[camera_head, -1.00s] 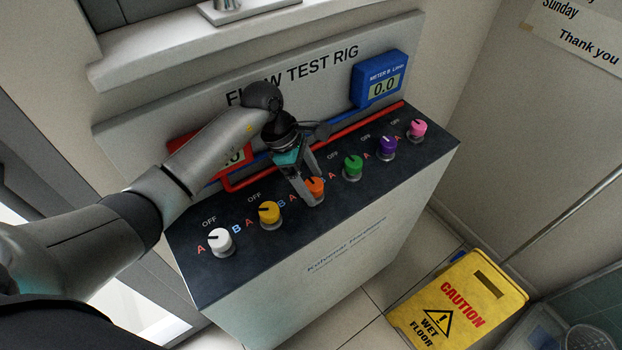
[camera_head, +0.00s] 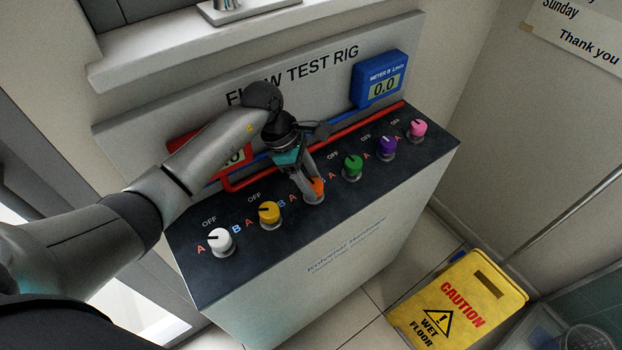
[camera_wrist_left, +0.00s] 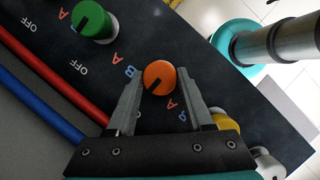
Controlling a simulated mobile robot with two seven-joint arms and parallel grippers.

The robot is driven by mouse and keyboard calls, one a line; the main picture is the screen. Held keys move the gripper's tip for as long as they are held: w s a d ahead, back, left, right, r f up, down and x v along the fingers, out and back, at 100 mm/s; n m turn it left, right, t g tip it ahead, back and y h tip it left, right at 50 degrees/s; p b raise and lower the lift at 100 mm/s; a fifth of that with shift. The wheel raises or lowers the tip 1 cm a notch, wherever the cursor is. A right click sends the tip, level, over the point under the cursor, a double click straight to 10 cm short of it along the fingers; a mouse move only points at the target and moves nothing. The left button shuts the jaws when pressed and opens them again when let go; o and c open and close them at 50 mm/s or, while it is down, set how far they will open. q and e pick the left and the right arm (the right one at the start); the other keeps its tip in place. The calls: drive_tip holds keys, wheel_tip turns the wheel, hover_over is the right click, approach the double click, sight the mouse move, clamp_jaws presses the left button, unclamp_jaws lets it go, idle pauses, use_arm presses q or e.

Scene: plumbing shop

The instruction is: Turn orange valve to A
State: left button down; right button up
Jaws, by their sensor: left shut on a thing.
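The orange valve (camera_head: 318,186) is a round knob in the row on the dark top of the test rig, between the yellow and green valves. My left gripper (camera_head: 310,188) reaches down onto it and is shut on it. In the left wrist view the orange valve (camera_wrist_left: 158,74) sits between the two fingertips (camera_wrist_left: 160,88). My right gripper is out of view.
White (camera_head: 220,238), yellow (camera_head: 268,211), green (camera_head: 353,163), purple (camera_head: 387,144) and pink (camera_head: 417,127) valves stand in the same row. The blue meter (camera_head: 380,80) reads 0.0. My arm partly covers the red meter (camera_head: 238,158). A yellow caution sign (camera_head: 457,303) stands on the floor.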

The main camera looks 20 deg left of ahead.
use_arm(q)
drive_tip(key=shift+n, duration=0.4)
drive_tip(key=shift+s+r+n+t+p, duration=0.1)
drive_tip(key=shift+n+t+p, duration=0.5)
drive_tip(key=shift+n, duration=0.4)
drive_tip(key=n+t+y+p, duration=0.1)
drive_tip(key=n+p, duration=0.1)
drive_tip(key=n, duration=0.1)
drive_tip(key=shift+s+d+n, duration=0.1)
drive_tip(key=shift+n, duration=0.2)
drive_tip(key=shift+n+t+y+p, duration=0.4)
drive_tip(key=shift+n+p, duration=0.25)
drive_tip(key=shift+n, duration=0.55)
drive_tip(key=shift+d+n+y+p, duration=0.1)
drive_tip(key=shift+n+y+p, duration=0.45)
drive_tip(key=shift+n, duration=0.95)
drive_tip(key=shift+c, duration=1.4)
unclamp_jaws()
drive_tip(key=shift+t, duration=0.3)
